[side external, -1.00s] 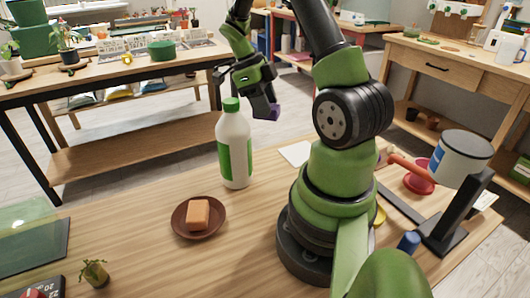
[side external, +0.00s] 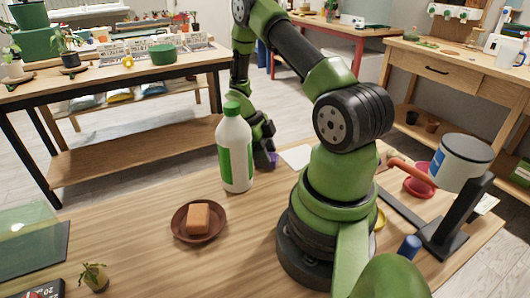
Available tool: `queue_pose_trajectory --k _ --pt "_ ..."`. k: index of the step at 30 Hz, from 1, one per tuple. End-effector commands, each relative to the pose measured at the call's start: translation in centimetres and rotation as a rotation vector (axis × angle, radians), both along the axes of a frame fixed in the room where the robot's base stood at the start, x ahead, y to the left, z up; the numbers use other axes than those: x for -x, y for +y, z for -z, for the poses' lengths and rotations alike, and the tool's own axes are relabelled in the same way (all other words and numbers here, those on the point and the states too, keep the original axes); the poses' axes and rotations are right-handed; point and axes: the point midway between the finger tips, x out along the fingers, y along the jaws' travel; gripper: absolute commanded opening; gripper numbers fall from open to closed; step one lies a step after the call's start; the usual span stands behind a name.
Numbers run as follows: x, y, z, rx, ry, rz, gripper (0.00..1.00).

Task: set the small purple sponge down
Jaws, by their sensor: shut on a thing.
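The small purple sponge (side external: 272,160) is held by my gripper (side external: 267,158), which is shut on it. It is low, at or just above the wooden table, behind and to the right of the white and green bottle (side external: 236,150). The bottle hides part of my gripper. Only a small part of the sponge shows, and I cannot tell whether it touches the table.
A brown saucer (side external: 180,231) with an orange sponge (side external: 198,217) on it stands in front of the bottle. A white sheet (side external: 295,156) lies right of my gripper. A small potted plant (side external: 94,276) stands at front left. The table's middle left is clear.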

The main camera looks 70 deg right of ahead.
Motion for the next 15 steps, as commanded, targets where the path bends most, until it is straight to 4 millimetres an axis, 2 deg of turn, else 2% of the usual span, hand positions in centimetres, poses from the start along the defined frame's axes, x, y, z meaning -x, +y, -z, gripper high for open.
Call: queue_pose_trajectory --k 4,5,8,15 --pt "0.02 0.01 0.26 -0.001 0.001 0.0 0.19" --pt "0.01 0.01 0.3 -0.001 0.001 0.0 0.44" --pt "0.0 0.0 0.25 0.0 0.001 0.0 0.67" --pt "0.01 0.0 0.22 0.0 0.0 0.0 0.67"
